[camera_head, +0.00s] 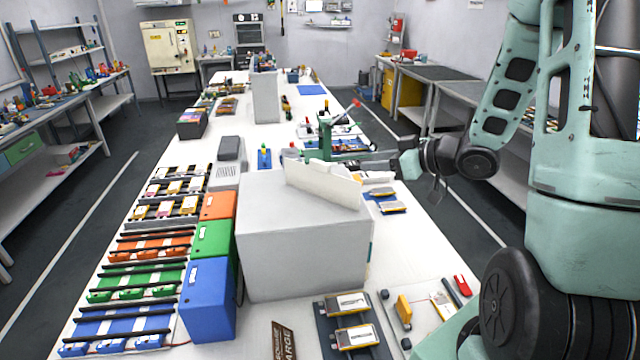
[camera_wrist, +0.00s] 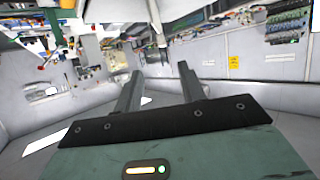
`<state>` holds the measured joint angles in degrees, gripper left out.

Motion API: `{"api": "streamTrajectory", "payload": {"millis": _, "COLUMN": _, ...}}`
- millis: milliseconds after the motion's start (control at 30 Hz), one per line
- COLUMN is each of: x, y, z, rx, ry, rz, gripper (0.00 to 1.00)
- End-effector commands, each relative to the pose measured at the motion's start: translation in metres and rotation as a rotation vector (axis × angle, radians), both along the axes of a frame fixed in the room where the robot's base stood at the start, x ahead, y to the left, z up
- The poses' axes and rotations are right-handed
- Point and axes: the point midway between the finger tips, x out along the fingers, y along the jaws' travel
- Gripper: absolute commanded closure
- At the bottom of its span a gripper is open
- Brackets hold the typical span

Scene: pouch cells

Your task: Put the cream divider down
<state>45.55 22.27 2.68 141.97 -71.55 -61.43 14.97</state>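The cream divider (camera_head: 322,186) is a pale upright panel in the head view. It stands slanted at the top of the large grey box (camera_head: 300,250), and its lower edge appears to meet the box top. My gripper (camera_head: 368,164) is at the divider's upper right end, reaching in from the right. Whether it touches the panel cannot be made out. In the wrist view the two fingers of my gripper (camera_wrist: 160,72) stand apart, with nothing clearly seen between them.
Blue (camera_head: 208,300), green (camera_head: 213,240) and orange (camera_head: 217,206) bins stand left of the grey box, beside racks of cells. A green press-like tool (camera_head: 335,140) stands behind. Pouch cells on dark trays (camera_head: 330,345) lie in front. A tall grey block (camera_head: 266,98) stands farther back.

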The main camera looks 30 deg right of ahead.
Motion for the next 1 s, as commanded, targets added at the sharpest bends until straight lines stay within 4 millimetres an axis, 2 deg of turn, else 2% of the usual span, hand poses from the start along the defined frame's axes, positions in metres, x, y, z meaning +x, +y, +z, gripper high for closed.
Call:
{"api": "streamTrajectory", "payload": {"millis": 67, "x": -0.004, "y": -0.005, "z": 0.000, "rx": 0.018, "ry": -0.015, "rz": 0.002, "gripper": 0.60}}
{"api": "streamTrajectory", "payload": {"millis": 167, "x": 0.001, "y": -0.003, "z": -0.001, "rx": 0.027, "ry": -0.021, "rz": 0.010, "gripper": 0.60}}
{"api": "streamTrajectory", "payload": {"millis": 633, "x": 0.082, "y": 0.032, "z": -0.031, "rx": 0.025, "ry": -0.020, "rz": 0.010, "gripper": 0.60}}
{"api": "streamTrajectory", "payload": {"millis": 733, "x": 0.093, "y": 0.036, "z": -0.036, "rx": 0.024, "ry": -0.021, "rz": 0.010, "gripper": 0.60}}
{"api": "streamTrajectory", "payload": {"millis": 1000, "x": 0.106, "y": 0.042, "z": -0.041, "rx": 0.025, "ry": -0.021, "rz": 0.008, "gripper": 0.60}}
